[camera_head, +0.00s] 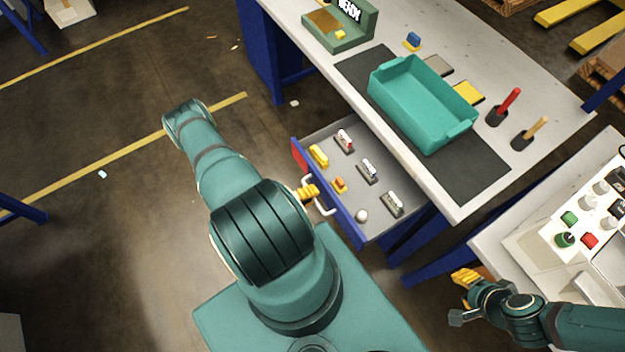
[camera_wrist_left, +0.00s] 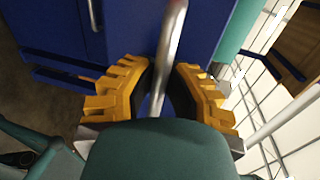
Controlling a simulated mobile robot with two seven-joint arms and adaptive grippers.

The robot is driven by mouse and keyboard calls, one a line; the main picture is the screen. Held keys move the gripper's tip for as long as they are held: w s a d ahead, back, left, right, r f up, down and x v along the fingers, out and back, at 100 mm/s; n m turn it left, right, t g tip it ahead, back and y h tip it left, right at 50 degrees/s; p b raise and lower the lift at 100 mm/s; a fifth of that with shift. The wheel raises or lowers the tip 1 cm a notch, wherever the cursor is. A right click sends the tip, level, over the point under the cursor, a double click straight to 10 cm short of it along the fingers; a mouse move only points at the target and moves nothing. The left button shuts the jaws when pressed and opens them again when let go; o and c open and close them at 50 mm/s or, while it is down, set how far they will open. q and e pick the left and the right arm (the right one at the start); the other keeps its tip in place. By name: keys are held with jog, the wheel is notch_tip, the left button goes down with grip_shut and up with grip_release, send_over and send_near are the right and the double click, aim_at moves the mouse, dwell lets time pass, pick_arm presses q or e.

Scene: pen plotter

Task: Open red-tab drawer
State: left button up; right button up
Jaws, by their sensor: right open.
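The red-tab drawer (camera_head: 354,228) stands pulled out from under the workbench, its inside and contents showing in the head view. Its red tab (camera_head: 298,156) is at the far left end of the blue front. The pale metal handle (camera_head: 325,210) is on that front and also shows in the left wrist view (camera_wrist_left: 172,38). My left gripper (camera_head: 307,191) is at the handle; in the left wrist view its yellow fingers (camera_wrist_left: 165,80) close in on both sides of the bar. My right gripper (camera_head: 463,298) is open and empty, away from the drawer near the right-hand table.
On the workbench (camera_head: 555,100) are a teal bin (camera_head: 415,103) on a dark mat, a green device (camera_head: 340,30) and two upright handled tools. A control panel (camera_head: 590,225) stands at right. Floor left of the drawer is mostly clear.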

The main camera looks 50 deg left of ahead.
pick_arm(q)
jog(key=o, duration=0.4)
jog(key=shift+c, duration=0.2)
jog(key=v, duration=1.2)
